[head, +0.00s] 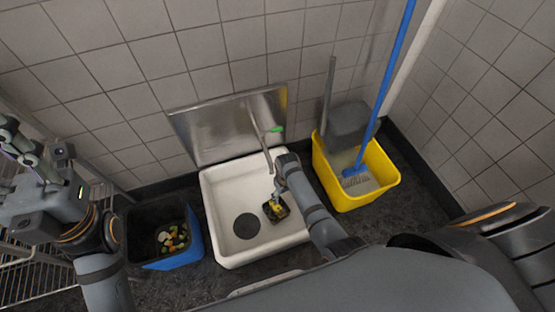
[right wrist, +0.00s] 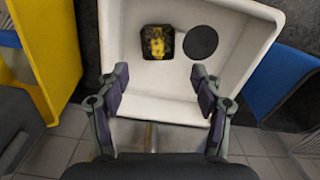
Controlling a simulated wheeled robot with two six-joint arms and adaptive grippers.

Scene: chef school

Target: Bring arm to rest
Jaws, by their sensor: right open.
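My right arm reaches over the white sink in the head view, with its gripper (head: 277,190) pointing down into it. In the right wrist view the right gripper (right wrist: 162,85) is open, its two fingers wide apart with nothing between them. My left arm stands at the left edge of the head view, and its gripper (head: 22,152) is raised and partly cut off by the frame. I cannot tell how far its fingers are apart.
The sink (head: 225,178) holds a small black and yellow object (head: 276,208). A yellow bucket (head: 352,202) with a blue-handled mop (head: 391,75) stands right of it. A blue-and-black bin (head: 185,255) with food scraps stands left. A wire rack (head: 30,275) is at far left.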

